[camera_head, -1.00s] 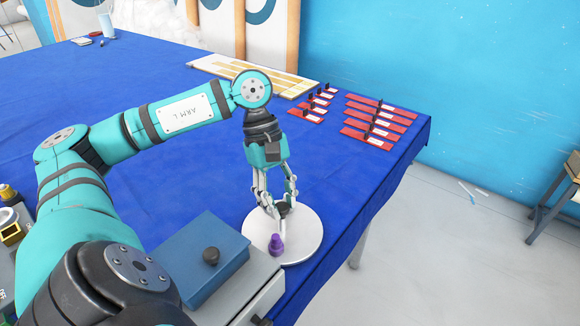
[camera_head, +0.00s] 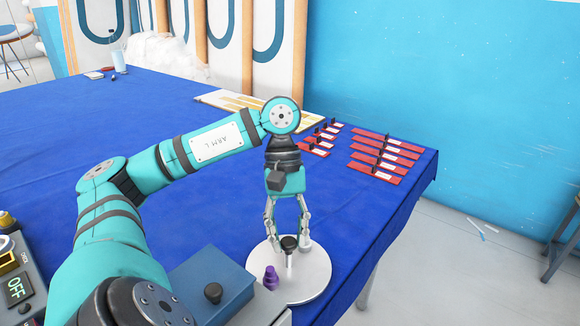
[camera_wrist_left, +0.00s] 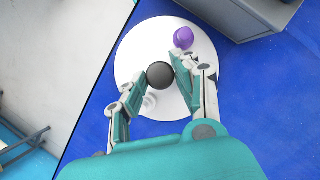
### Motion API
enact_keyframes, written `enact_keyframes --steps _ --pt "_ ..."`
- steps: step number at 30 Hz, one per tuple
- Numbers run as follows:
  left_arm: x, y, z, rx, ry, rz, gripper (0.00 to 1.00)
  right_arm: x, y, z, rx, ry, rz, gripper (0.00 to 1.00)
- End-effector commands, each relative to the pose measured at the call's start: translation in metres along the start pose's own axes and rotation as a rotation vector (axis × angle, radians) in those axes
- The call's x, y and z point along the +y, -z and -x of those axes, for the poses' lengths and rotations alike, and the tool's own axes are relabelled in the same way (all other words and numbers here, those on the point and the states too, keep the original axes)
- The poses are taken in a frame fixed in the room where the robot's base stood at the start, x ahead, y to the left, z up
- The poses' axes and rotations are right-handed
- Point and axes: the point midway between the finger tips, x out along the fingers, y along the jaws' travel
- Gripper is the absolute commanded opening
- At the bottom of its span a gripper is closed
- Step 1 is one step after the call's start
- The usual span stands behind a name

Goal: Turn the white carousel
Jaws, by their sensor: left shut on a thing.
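The white carousel (camera_head: 315,284) is a round disc near the front right edge of the blue table, with a black knob (camera_head: 289,243) on a white post at its middle. A purple piece (camera_head: 271,277) stands on the disc at its left. My left gripper (camera_head: 288,241) reaches down over the disc and is shut on the black knob. In the left wrist view the knob (camera_wrist_left: 160,75) sits between the fingertips (camera_wrist_left: 160,79), with the purple piece (camera_wrist_left: 183,38) near the disc's rim (camera_wrist_left: 130,52). My right gripper is not in view.
A blue box (camera_head: 208,279) with a black knob stands close to the disc's left. Several red strips with black clips (camera_head: 385,155) lie at the far right. A board with yellow bars (camera_head: 245,103) lies at the back. The table's middle is clear.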

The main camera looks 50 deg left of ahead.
Motion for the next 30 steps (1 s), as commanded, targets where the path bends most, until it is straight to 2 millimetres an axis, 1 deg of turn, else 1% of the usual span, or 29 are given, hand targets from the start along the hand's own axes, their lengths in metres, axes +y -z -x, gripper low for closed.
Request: enact_keyframes --steps 1,20,21,26,30 --pt "0.0004 0.0003 0.0027 0.004 -0.003 -0.007 0.0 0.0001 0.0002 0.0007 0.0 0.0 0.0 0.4" --pt "-0.0002 0.0006 0.003 0.005 0.007 -0.031 0.0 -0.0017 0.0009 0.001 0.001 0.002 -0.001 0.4" --pt "-0.0002 0.0006 0.003 0.005 0.007 -0.031 0.31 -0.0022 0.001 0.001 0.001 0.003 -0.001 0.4" --pt "-0.0003 0.0004 0.0023 0.004 0.008 -0.031 0.52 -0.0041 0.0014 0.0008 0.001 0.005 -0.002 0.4" --pt "-0.0004 0.0004 0.0014 0.002 0.01 -0.031 0.54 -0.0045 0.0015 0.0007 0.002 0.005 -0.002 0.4"
